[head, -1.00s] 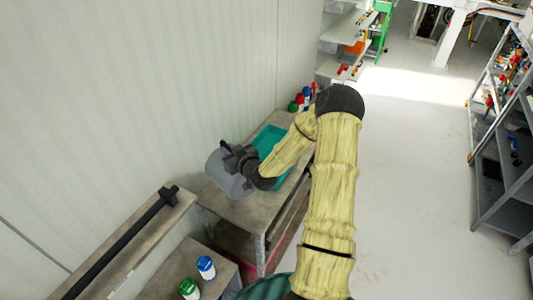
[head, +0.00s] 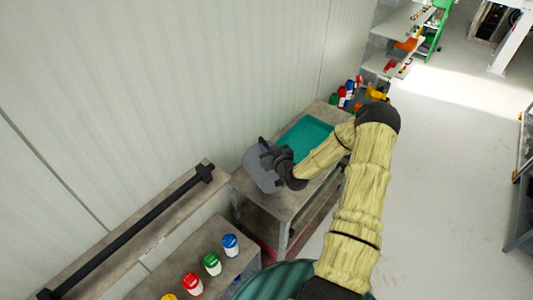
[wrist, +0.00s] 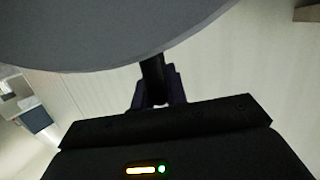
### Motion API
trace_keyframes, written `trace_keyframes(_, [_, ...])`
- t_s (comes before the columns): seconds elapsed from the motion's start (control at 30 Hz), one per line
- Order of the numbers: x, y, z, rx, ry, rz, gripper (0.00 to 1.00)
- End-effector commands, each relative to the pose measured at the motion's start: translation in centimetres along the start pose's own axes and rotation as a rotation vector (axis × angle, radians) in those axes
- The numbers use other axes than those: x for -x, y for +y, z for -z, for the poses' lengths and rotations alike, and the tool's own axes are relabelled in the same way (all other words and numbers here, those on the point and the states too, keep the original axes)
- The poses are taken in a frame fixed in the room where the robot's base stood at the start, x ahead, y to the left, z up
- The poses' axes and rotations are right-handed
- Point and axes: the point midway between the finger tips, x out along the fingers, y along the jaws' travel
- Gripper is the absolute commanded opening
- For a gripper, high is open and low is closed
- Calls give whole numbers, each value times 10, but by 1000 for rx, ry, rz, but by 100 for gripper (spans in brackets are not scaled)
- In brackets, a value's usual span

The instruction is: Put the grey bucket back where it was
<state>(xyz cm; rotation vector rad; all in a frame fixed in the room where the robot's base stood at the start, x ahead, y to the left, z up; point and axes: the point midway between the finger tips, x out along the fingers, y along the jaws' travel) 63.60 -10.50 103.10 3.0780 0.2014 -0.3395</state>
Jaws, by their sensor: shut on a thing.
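The grey bucket (head: 258,168) is in the head view, at the near left end of a workbench beside the wall. My gripper (head: 278,158) is shut on the bucket at its upper right side. In the wrist view the bucket (wrist: 110,30) fills the top as a large dark grey curved surface, and my gripper's fingers (wrist: 158,85) are below its edge. The bucket looks roughly upright, over or on the bench; I cannot tell whether its base touches the top.
A teal tray (head: 305,137) lies on the workbench (head: 262,197) behind the bucket. Several coloured bottles (head: 345,95) stand at its far end. A nearer bench (head: 160,275) holds more bottles, and a black bar (head: 130,230) runs along a ledge by the wall. Open floor lies to the right.

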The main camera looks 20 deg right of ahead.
Motion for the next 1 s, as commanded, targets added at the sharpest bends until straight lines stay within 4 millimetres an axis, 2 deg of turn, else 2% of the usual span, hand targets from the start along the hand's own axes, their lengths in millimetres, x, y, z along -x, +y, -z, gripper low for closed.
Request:
trace_keyframes(0.33, [-1, 0, -2, -1, 1, 1, 0])
trace_keyframes(0.7, [-9, -3, -38, -1, 1, 3, 0])
trace_keyframes(1.0, [-10, -4, -41, 1, 2, 5, 0])
